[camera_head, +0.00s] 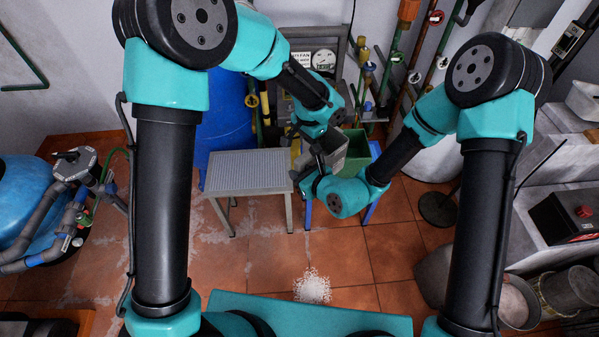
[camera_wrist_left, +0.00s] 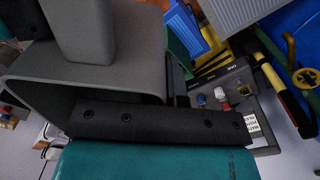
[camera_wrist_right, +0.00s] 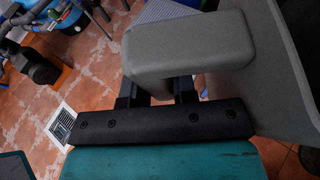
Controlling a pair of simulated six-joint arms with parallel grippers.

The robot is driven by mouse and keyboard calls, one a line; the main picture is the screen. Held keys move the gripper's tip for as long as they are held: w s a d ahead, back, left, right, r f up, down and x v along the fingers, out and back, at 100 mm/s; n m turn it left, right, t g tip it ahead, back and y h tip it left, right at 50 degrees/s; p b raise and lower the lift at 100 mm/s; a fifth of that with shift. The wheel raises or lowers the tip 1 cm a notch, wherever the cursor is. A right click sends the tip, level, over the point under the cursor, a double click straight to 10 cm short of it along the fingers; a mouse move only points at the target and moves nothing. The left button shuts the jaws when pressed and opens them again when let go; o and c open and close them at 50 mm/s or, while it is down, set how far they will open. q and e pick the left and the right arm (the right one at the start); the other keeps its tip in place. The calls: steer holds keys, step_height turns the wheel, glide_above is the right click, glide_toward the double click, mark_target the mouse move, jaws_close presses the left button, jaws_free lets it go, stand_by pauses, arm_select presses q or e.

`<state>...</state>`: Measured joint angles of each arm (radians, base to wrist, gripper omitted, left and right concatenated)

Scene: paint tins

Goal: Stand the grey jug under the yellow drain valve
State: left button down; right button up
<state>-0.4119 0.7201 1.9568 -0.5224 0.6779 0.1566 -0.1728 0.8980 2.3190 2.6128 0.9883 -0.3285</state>
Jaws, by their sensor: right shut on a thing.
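The grey jug (camera_head: 334,149) is in the air between my two grippers, in front of a green bin. Its body and handle (camera_wrist_right: 185,45) fill much of the right wrist view. My right gripper (camera_head: 314,176) is shut on the handle. My left gripper (camera_head: 318,145) is close beside the jug. In the left wrist view the jug (camera_wrist_left: 110,75) lies right against that gripper, but its fingers are mostly hidden. A yellow valve ring (camera_head: 252,100) is on the pipes by the blue barrel, left of the jug; it also shows in the left wrist view (camera_wrist_left: 306,78).
A grey grated table (camera_head: 245,170) stands left of the jug, its top empty. The green bin (camera_head: 357,150) rests on a blue stand (camera_head: 371,210). White grains (camera_head: 312,288) lie on the tiled floor.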

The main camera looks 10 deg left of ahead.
arm_select(q)
steer(key=c, duration=1.3)
jaws_free()
steer(key=shift+o, duration=0.2)
steer(key=shift+r, duration=0.1)
step_height(320, 180, up, 12)
steer(key=shift+f, duration=0.1)
